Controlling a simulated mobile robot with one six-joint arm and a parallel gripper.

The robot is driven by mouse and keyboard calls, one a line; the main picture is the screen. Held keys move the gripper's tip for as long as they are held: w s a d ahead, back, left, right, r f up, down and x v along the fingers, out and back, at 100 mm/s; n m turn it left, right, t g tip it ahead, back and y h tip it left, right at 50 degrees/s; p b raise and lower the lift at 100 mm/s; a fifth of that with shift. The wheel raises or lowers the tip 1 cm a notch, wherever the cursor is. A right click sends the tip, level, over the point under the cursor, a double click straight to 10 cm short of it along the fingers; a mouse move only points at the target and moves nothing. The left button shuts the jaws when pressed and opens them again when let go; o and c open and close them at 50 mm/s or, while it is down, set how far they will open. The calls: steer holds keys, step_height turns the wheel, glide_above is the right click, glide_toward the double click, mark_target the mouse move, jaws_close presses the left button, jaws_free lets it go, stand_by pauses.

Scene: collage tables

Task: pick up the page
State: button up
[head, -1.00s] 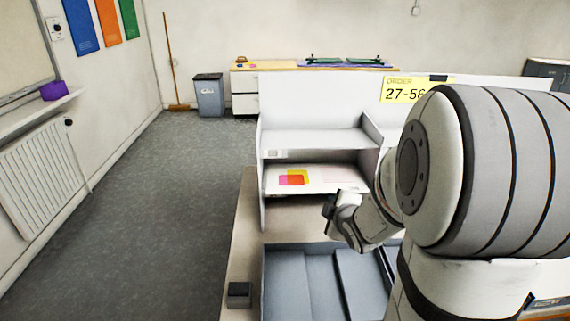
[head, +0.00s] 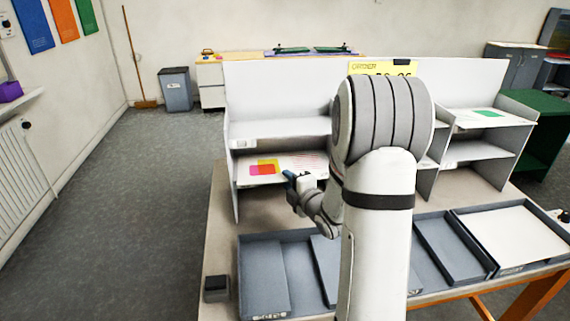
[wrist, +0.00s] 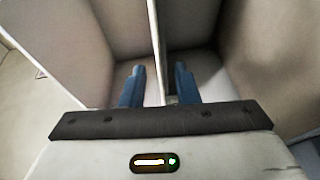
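A page with yellow, pink and orange blocks (head: 264,168) lies flat on the lower left shelf of the white rack in the head view. Faint reddish print shows toward its right side. Another page with a green block (head: 487,114) lies on the upper right shelf. My gripper (head: 289,177) is in front of the lower left shelf, near the right part of the coloured page. In the wrist view its two blue fingers (wrist: 159,86) are apart, with a thin pale board edge seen between them. No page is recognisable in the wrist view.
The white rack (head: 280,128) stands on a table (head: 220,262) with grey trays (head: 262,280) in front. A large white sheet (head: 515,235) lies in the right tray. A small dark block (head: 216,288) sits at the table's left front.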

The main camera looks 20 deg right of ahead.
steer(key=shift+w+a+f, duration=0.1)
steer(key=shift+w, duration=0.4)
jaws_close()
